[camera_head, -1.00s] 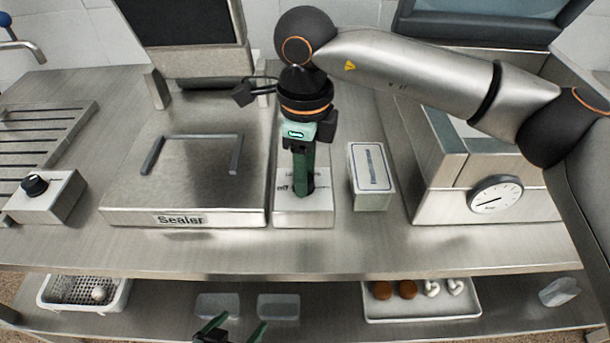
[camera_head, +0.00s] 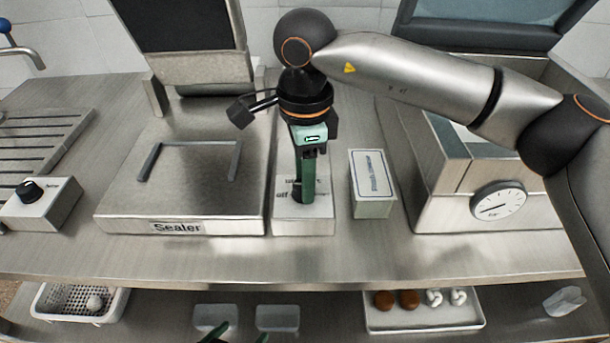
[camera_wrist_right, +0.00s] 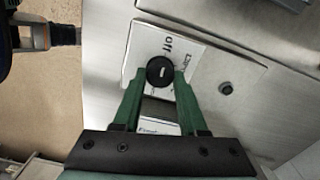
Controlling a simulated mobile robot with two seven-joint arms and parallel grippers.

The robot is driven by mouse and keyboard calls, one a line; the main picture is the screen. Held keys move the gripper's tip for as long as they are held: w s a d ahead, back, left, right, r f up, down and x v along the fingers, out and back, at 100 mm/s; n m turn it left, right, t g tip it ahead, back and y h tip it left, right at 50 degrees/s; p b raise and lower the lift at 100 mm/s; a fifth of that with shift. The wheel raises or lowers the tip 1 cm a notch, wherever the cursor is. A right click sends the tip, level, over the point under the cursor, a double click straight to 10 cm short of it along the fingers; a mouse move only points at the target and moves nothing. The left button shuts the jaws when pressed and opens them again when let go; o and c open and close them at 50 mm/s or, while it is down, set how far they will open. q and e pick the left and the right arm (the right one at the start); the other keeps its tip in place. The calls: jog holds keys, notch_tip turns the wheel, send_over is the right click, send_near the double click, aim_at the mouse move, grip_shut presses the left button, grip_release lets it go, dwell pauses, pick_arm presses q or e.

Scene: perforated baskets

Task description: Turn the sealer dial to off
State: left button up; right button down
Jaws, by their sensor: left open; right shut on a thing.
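The sealer (camera_head: 130,208) is a flat steel machine with a raised dark lid and a "Sealer" label. Its control box (camera_head: 320,212) stands at its right side, with an "off" label partly showing. The dial (camera_wrist_right: 160,71) is a round black knob with a white mark, on the box's white face in the right wrist view. My right gripper (camera_head: 302,197) points down onto the box, and its green fingers (camera_wrist_right: 157,84) are shut on the dial from both sides. In the head view the fingers mostly hide the dial. My left gripper (camera_head: 238,339) is open at the bottom edge, mostly out of view.
A small labelled carton (camera_head: 373,205) stands right of the control box. A steel appliance with a round gauge (camera_head: 498,201) is further right. Another box with a black knob (camera_head: 30,191) is at left. The lower shelf holds a basket (camera_head: 60,322), clear containers and a tray (camera_head: 424,325).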

jog(key=shift+r, duration=0.1)
jog(key=shift+c, duration=2.2)
grip_release()
notch_tip(320, 180, up, 12)
jog(key=p, duration=0.1)
jog(key=shift+r, duration=0.2)
